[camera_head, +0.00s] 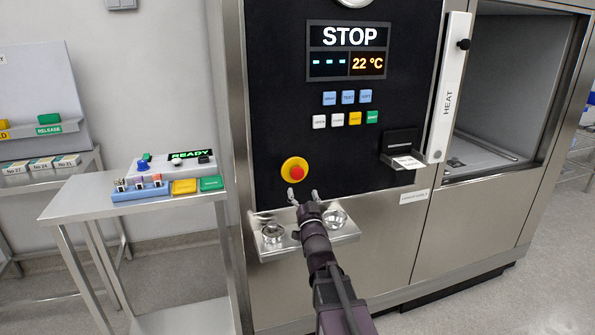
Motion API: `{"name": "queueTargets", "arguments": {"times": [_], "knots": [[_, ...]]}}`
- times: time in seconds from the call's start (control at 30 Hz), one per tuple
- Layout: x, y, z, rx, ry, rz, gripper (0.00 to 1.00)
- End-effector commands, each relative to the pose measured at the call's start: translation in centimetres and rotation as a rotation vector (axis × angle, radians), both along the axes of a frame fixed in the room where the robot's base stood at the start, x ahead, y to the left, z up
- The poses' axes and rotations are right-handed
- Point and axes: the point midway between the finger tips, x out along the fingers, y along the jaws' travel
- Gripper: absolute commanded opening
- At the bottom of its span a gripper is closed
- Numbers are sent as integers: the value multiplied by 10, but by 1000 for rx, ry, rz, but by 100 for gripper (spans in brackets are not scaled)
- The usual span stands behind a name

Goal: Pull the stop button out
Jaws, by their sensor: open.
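The stop button (296,171) is a red knob on a round yellow base, set low on the black front panel of the washer. The display (348,50) above it reads STOP, with dashes and 22 °C. My gripper (303,194) is open, its two fingertips spread a little below the button in the picture. Nothing shows between the fingers. The red knob is in plain view, and I cannot tell how far it stands out from its base. I cannot tell the depth gap between the fingertips and the panel.
A small steel shelf (290,246) with two round metal cups juts out below my gripper. Blue, white, yellow and green keys (347,108) sit above the button. A card slot (400,142) and a HEAT-marked door (449,95) are to the right. A side table (90,199) stands left.

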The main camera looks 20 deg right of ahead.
Motion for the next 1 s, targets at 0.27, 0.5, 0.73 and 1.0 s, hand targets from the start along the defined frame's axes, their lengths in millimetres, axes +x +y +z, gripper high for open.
{"name": "queueTargets", "arguments": {"times": [0.27,0.5,0.73,1.0], "knots": [[44,-3,19,1,0,0,95],[67,-5,27,1,0,0,95],[73,-5,29,0,0,0,95],[73,-5,29,0,0,0,95]]}}
